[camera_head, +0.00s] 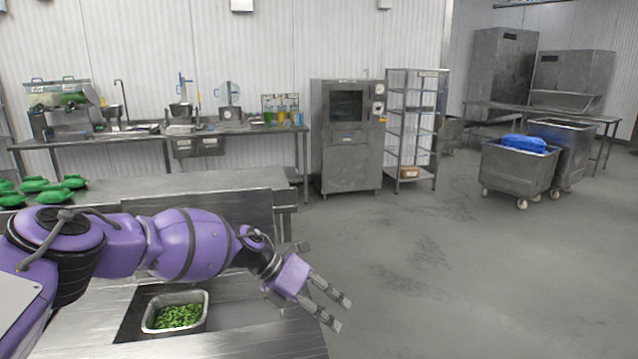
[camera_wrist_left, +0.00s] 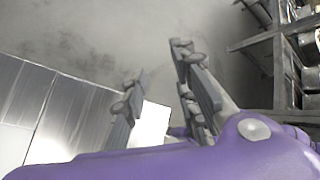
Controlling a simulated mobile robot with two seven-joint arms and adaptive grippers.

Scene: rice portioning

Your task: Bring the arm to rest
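My purple left arm reaches in from the left in the head view. Its gripper (camera_head: 341,314) hangs past the right end of the steel counter (camera_head: 240,340), over or beside the counter's edge. The two grey fingers are spread apart with nothing between them. In the left wrist view the same gripper (camera_wrist_left: 160,62) shows two separate fingers with bare floor and counter behind. My right gripper is in neither view.
A metal pan (camera_head: 148,322) of chopped green food sits in the counter left of the gripper. Green items (camera_head: 55,194) lie on the table behind the arm. An oven (camera_head: 348,135), a rack (camera_head: 411,125) and carts (camera_head: 518,168) stand farther back. Floor (camera_head: 450,270) at right is clear.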

